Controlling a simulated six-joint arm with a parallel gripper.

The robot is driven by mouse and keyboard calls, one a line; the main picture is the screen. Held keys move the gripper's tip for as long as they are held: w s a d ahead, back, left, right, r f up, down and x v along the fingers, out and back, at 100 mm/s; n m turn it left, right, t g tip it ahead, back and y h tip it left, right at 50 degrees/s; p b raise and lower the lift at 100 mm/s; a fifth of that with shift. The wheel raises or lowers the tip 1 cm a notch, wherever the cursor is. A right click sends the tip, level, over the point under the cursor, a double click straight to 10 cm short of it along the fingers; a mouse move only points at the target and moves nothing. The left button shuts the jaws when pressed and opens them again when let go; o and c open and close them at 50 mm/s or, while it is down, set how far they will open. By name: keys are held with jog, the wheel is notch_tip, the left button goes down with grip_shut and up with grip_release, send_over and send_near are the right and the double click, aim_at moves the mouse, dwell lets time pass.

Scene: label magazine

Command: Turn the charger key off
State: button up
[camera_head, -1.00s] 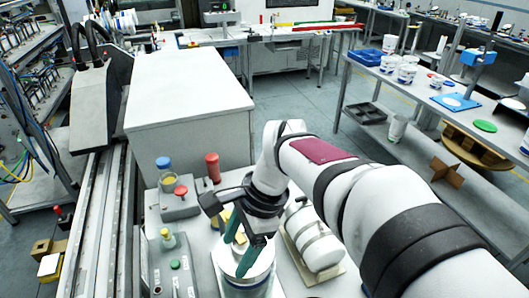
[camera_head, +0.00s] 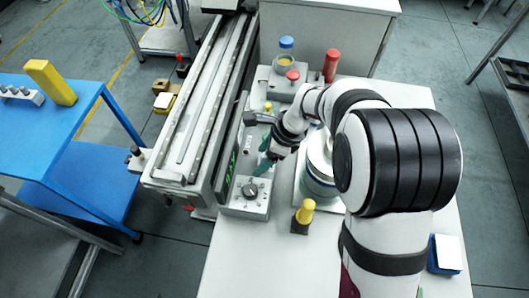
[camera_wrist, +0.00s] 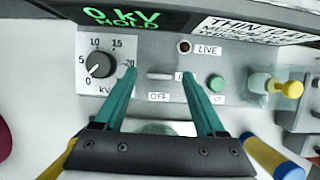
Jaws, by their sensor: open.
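The charger panel (camera_wrist: 150,52) is a grey box with a black kV dial (camera_wrist: 100,65) and a display reading "0 kV HOLD". The charger key (camera_wrist: 160,76) is a small pale bar lying level, between my two fingers in the wrist view. An OFF label (camera_wrist: 159,97) is below it; a label at its right is mostly hidden by a finger. My gripper (camera_wrist: 160,78) has green fingers spread on either side of the key, not visibly touching it. In the head view my gripper (camera_head: 263,158) is over the charger box (camera_head: 246,198).
A dark red LIVE lamp (camera_wrist: 185,46) and a green button (camera_wrist: 217,83) are right of the key. A yellow-topped post (camera_head: 304,212) and a white cylinder (camera_head: 318,165) stand close by. A long rail (camera_head: 200,100) runs along the left.

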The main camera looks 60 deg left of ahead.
grip_shut()
dwell(0.3)
jog(key=shift+n, duration=0.3)
jog(key=n+h, duration=0.1)
jog(key=n, duration=0.2)
jog(key=shift+w+a+n+g, duration=0.1)
jog(key=shift+a+n+g, duration=0.05)
jog(key=shift+n+g, duration=0.25)
jog(key=n+h, duration=0.1)
jog(key=n, duration=0.1)
jog(key=n+h, duration=0.1)
jog(key=n, duration=0.1)
jog(key=shift+a+n, duration=0.2)
jog(key=shift+n, duration=0.1)
jog(key=n+h, duration=0.2)
jog(key=n, duration=0.2)
jog(key=shift+a, duration=0.15)
jog(key=shift+a+n+t+h, duration=0.1)
jog(key=shift+n+t+h, duration=0.4)
jog(key=shift+n, duration=1.9)
